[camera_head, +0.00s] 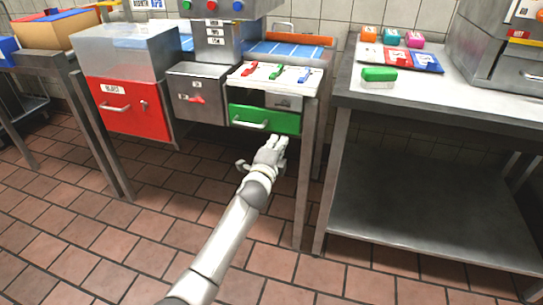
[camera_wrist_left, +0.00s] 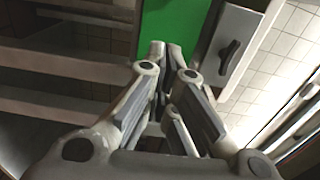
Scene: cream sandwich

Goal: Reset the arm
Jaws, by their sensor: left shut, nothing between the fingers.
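My left gripper (camera_head: 278,143) is shut and empty. It is just below and in front of the green drawer (camera_head: 284,121) in the head view, with its arm reaching up from the bottom of the picture. The left wrist view shows the left gripper (camera_wrist_left: 166,52) with its fingers close together, pointing at the green drawer front (camera_wrist_left: 172,22). I cannot tell whether the fingertips touch it. The green drawer looks pulled out a little under the white top. My right gripper is not in view.
A red drawer (camera_head: 128,108) and a grey drawer unit (camera_head: 196,96) stand left of the green drawer. On the right is a steel table (camera_head: 440,110) with a green-and-white block (camera_head: 379,76) and coloured packets. The tiled floor (camera_head: 130,240) is clear in front.

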